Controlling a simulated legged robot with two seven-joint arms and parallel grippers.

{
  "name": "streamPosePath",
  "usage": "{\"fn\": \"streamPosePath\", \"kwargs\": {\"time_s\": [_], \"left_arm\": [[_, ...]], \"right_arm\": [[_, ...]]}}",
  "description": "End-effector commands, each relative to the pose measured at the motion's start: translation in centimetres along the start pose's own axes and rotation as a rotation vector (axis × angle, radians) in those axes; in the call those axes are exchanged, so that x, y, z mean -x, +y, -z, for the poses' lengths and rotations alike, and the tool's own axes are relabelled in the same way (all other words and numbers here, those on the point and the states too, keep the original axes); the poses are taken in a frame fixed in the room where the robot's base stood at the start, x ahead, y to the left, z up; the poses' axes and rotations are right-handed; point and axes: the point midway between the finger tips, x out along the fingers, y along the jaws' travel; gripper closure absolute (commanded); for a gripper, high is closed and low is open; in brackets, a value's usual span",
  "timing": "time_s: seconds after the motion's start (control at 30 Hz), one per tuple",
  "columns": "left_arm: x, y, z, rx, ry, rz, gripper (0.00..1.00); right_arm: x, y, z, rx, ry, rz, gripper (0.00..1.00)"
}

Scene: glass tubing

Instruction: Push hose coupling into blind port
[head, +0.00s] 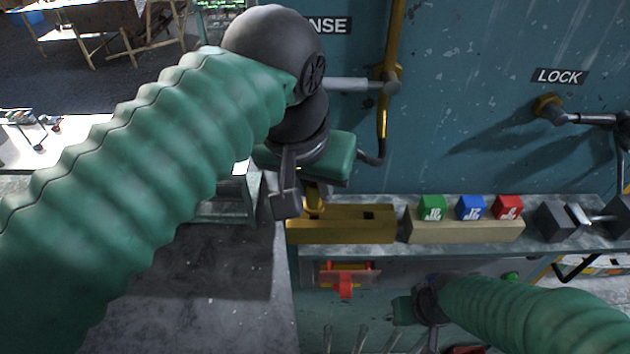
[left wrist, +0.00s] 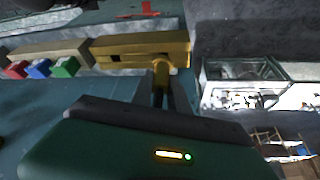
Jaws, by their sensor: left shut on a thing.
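A yellow block (head: 345,236) sits at the left end of the ledge, with a dark square hole visible in the right part of its top. My left gripper (head: 297,200) is shut on a yellow hose coupling (head: 314,205) above the block's left part. The left wrist view shows the coupling (left wrist: 161,70) between the fingers (left wrist: 166,96), its end overlapping the block (left wrist: 140,48). I cannot tell whether it touches the block or sits in a port. My right gripper (head: 415,308) is low in front of the ledge; its fingers are unclear.
A beige block (head: 465,231) bearing green (head: 432,207), blue (head: 470,207) and red (head: 507,207) cubes stands right of the yellow block. A red handle (head: 345,278) is below the ledge. A bent yellow and dark pipe (head: 391,60) runs down the teal wall just beyond my left gripper.

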Motion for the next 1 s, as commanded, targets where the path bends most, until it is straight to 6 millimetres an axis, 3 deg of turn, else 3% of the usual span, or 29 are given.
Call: {"fn": "streamPosePath", "kwargs": {"time_s": [0.63,0.67,0.8,0.83,1.0], "left_arm": [[-1.6,0.0,-0.7,0.0,0.0,0.0,1.0],[-1.5,0.0,-0.7,0.0,0.0,0.0,0.77],[-1.5,0.0,-0.6,0.0,0.0,0.0,0.59],[-1.5,0.0,-0.6,0.0,0.0,0.0,0.55],[-1.5,0.0,-0.6,0.0,-0.001,0.0,0.54]], "right_arm": [[-1.4,0.0,-0.3,0.0,0.0,0.0,1.0],[-1.3,0.0,-0.3,0.0,0.0,0.0,1.0],[-1.3,0.0,-0.3,0.0,0.0,0.0,1.0],[-1.3,0.0,-0.3,0.0,0.0,0.0,1.0],[-1.3,0.0,-0.3,0.0,0.0,0.0,1.0]]}}
